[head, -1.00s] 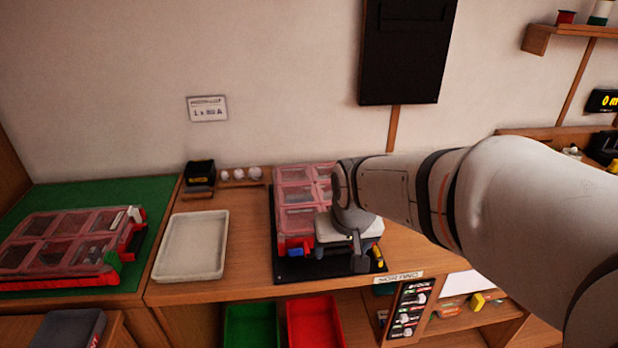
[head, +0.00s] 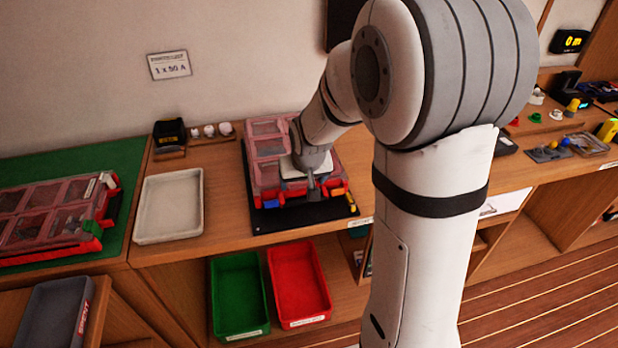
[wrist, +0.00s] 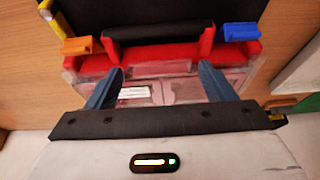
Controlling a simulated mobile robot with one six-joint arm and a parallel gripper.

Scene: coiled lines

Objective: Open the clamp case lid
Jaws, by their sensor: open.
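A red case (head: 262,180) with a clear pinkish compartment lid sits on a black mat on the middle bench. Its lid looks shut. In the wrist view the case's red front edge (wrist: 190,52) shows a black handle (wrist: 158,32), an orange latch (wrist: 82,46) and a blue latch (wrist: 242,32). My gripper (wrist: 162,72) is open, its two blue-grey fingers apart over the clear lid (wrist: 180,85) just behind the handle. Nothing is between the fingers, but I cannot tell whether they touch the lid. In the head view my gripper (head: 312,185) hides the case's right part.
A second red case (head: 50,225) lies on a green mat at left. A white tray (head: 170,205) stands between the cases. Green (head: 238,290) and red (head: 298,285) bins sit below the bench edge. A small black box (head: 169,134) stands behind the tray.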

